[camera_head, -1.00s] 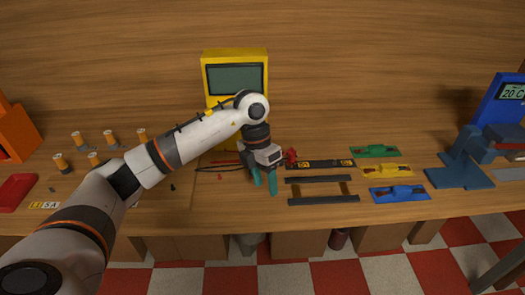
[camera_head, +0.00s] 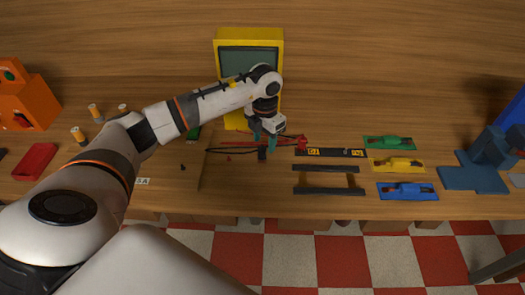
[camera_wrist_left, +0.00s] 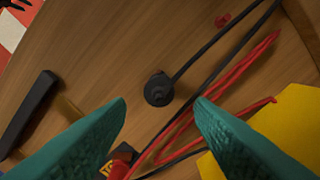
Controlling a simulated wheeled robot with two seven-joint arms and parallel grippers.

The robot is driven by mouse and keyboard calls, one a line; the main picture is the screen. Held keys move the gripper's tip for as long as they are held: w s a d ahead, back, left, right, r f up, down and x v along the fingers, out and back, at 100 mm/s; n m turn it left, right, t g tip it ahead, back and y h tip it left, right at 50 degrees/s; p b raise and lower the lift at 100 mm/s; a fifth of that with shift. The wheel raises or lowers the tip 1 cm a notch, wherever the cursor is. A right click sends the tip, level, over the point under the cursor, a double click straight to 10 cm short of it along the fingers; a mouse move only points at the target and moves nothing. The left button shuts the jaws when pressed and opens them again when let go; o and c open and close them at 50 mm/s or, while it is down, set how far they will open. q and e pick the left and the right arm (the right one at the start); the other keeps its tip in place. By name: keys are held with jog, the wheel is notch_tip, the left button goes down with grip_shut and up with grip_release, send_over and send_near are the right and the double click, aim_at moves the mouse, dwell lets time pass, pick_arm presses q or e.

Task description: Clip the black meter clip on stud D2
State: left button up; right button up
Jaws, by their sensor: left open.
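The black meter clip (camera_head: 262,155) stands on the table in front of the yellow meter (camera_head: 220,45). In the left wrist view it is a round black piece (camera_wrist_left: 158,90) with a black lead running from it. My left gripper (camera_head: 263,142) is over the clip, pointing down. In the left wrist view its teal fingers (camera_wrist_left: 161,108) are apart, with the clip beyond and between their tips, not gripped. I cannot pick out stud D2; no such label is readable. My right gripper is not in view.
Red and black leads (camera_wrist_left: 215,95) lie close to the left fingers. To the right are a black-and-yellow bar (camera_head: 330,152), dark bars (camera_head: 328,191), and green, yellow and blue holders (camera_head: 398,165). A red tray (camera_head: 35,161) is at left. The table's front edge is near.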

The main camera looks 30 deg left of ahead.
aim_at(262, 149)
pick_arm(q)
jog(key=f, duration=0.1)
jog(key=s+f+p, duration=0.1)
jog(key=f, duration=0.1)
jog(key=shift+s+a+f, duration=0.1)
jog(key=shift+s+f, duration=0.05)
jog(key=shift+f, duration=0.4)
grip_shut()
jog(key=r+b, duration=0.2)
jog(key=r, duration=0.7)
jog(key=shift+w+r, duration=0.15)
jog(key=shift+w, duration=0.05)
jog(key=shift+r, duration=0.45)
